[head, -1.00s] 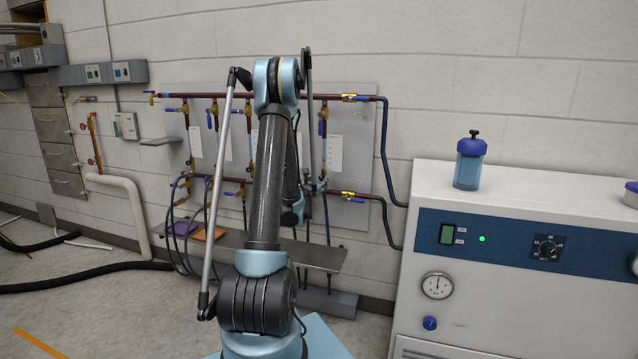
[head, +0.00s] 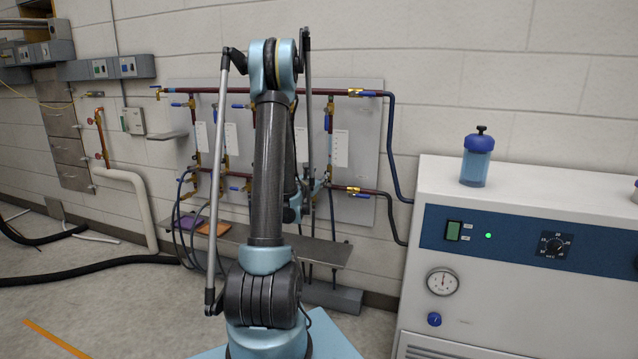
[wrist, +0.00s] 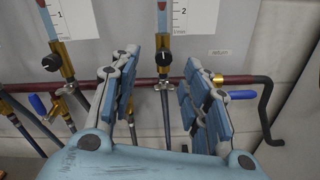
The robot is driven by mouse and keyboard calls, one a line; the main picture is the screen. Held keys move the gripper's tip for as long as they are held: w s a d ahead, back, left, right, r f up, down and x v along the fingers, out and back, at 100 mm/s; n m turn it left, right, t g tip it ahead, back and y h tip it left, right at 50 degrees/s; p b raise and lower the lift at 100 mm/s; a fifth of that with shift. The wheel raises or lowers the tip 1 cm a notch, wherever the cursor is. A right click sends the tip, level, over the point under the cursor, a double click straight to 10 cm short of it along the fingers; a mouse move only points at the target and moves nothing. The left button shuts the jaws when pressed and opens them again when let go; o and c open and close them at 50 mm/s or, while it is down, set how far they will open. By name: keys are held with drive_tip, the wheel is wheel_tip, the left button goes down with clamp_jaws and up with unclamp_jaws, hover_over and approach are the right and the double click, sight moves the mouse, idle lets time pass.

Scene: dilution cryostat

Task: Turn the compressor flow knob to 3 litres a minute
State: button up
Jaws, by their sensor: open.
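In the wrist view, my gripper (wrist: 163,62) is open and empty, its two blue-grey fingers spread wide. A black round knob (wrist: 163,58) on a brass valve body shows between the fingertips, below a flow tube with a scale plate marked 2 (wrist: 193,14). A second black knob (wrist: 51,62) is to the left, under a plate marked 1 (wrist: 72,18). No compressor label is readable. The white compressor-like cabinet (head: 500,300) has a black dial (head: 554,246).
A shelf (head: 325,252) juts out below the panel. A blue jar (head: 477,160) stands on the cabinet. Black hoses (head: 90,268) lie on the floor left.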

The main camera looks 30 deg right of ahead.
drive_tip(key=s+a+r+m+g+y, duration=0.1)
drive_tip(key=s+a+r+m+g, duration=0.1)
drive_tip(key=s+a+r+m, duration=0.35)
drive_tip(key=s+a+f+m+g+y, duration=0.2)
drive_tip(key=s+a+m, duration=0.4)
drive_tip(key=a, duration=0.6)
drive_tip(key=s+a+f+m+g+y, duration=0.1)
drive_tip(key=s+a+f+m+y, duration=0.3)
drive_tip(key=s+a+m, duration=0.3)
drive_tip(key=s+a+y, duration=0.1)
drive_tip(key=s+a, duration=0.2)
drive_tip(key=a, duration=0.2)
drive_tip(key=shift+s+a+f+g, duration=0.15)
drive_tip(key=shift+s+f+g, duration=0.15)
drive_tip(key=shift+g, duration=0.1)
drive_tip(key=s+a+f+m+g+y, duration=0.1)
drive_tip(key=s+a+f+y, duration=0.1)
drive_tip(key=s+a, duration=0.2)
drive_tip(key=s+a+f+m+g+y, duration=0.1)
drive_tip(key=s+a, duration=0.4)
drive_tip(key=s+a+f+m+g+y, duration=0.1)
drive_tip(key=s+a+f+m+y, duration=0.1)
drive_tip(key=s+a, duration=0.3)
drive_tip(key=shift+s+a+f+y, duration=0.2)
drive_tip(key=shift+a+f+y, duration=0.1)
drive_tip(key=shift+a+f, duration=0.05)
drive_tip(key=shift+c, duration=1.2)
